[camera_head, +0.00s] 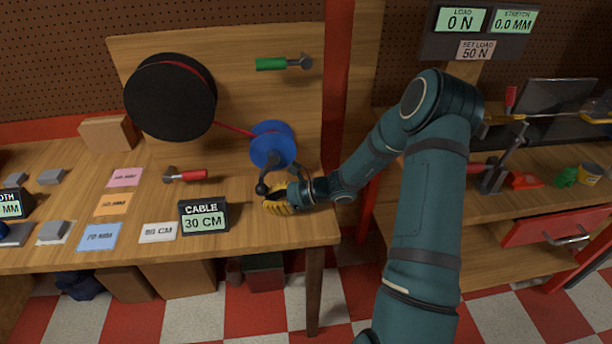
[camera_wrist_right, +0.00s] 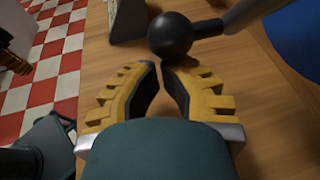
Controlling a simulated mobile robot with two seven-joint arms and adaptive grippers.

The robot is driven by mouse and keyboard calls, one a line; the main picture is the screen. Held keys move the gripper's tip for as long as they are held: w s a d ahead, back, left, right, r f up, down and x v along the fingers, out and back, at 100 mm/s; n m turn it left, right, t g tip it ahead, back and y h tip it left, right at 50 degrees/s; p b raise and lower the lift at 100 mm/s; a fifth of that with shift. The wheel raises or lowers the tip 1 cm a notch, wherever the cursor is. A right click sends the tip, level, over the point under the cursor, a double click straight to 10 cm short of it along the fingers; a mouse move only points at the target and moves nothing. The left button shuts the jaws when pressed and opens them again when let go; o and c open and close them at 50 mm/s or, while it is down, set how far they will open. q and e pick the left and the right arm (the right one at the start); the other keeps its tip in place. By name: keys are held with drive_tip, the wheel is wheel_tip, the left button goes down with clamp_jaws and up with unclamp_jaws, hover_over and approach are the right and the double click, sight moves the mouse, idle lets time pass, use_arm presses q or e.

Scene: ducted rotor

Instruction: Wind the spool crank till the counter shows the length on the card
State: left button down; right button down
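My right gripper (camera_head: 270,205) is low over the bench beside the knob. In the wrist view its yellow fingers have their tips almost together with nothing between them, and the knob is just beyond the tips. The counter (camera_head: 203,217) reads CABLE 30 CM. A white card (camera_head: 158,232) reads about 80 CM; its first digit is blurred.
Pink (camera_head: 125,177), orange (camera_head: 113,204) and blue (camera_head: 100,237) cards lie to the left. A red-handled tool (camera_head: 186,175) lies behind the counter. A green-handled hammer (camera_head: 284,63) hangs on the back panel. A red post (camera_head: 338,90) stands right of the spool.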

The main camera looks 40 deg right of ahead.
drive_tip(key=shift+w+a+r, duration=0.1)
drive_tip(key=shift+w+a, duration=0.15)
drive_tip(key=shift+a, duration=0.1)
drive_tip(key=shift+w+a+r+t+y+b, duration=0.25)
drive_tip(key=shift+a+t+y+b, duration=0.15)
drive_tip(key=shift+t+y, duration=0.15)
drive_tip(key=v, duration=1.2)
idle(0.5)
